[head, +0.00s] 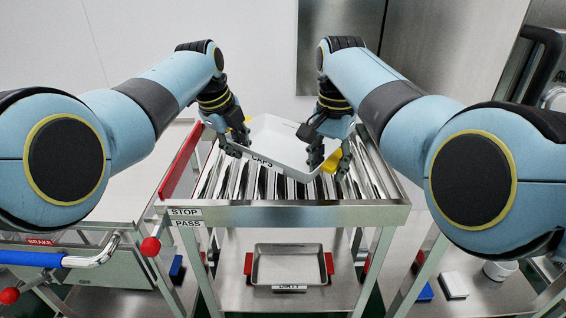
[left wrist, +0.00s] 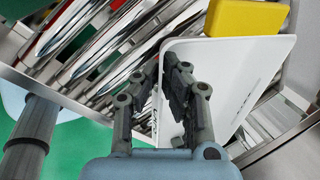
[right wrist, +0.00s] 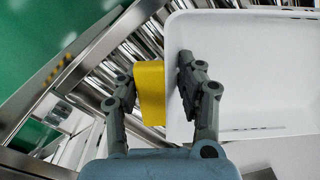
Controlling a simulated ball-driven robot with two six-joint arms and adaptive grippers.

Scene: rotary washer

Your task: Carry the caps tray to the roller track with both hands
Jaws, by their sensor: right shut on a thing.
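The white caps tray (head: 285,135) sits askew over the roller track (head: 225,185), its CAPS label (head: 262,161) facing me and slanting down to the right. I cannot tell whether it touches the rollers. My right gripper (head: 328,162) is shut on the tray's right yellow handle (right wrist: 151,93), with one finger inside the tray and one outside. My left gripper (left wrist: 163,62) is at the tray's near left corner, fingers close together beside the white wall. The left yellow handle (left wrist: 245,17) is apart from those fingers. Whether they pinch the wall is unclear.
A red rail (head: 181,160) runs along the track's left side, with STOP and PASS labels (head: 187,217) at its front edge. A metal tray with red handles (head: 288,266) lies on the shelf below.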

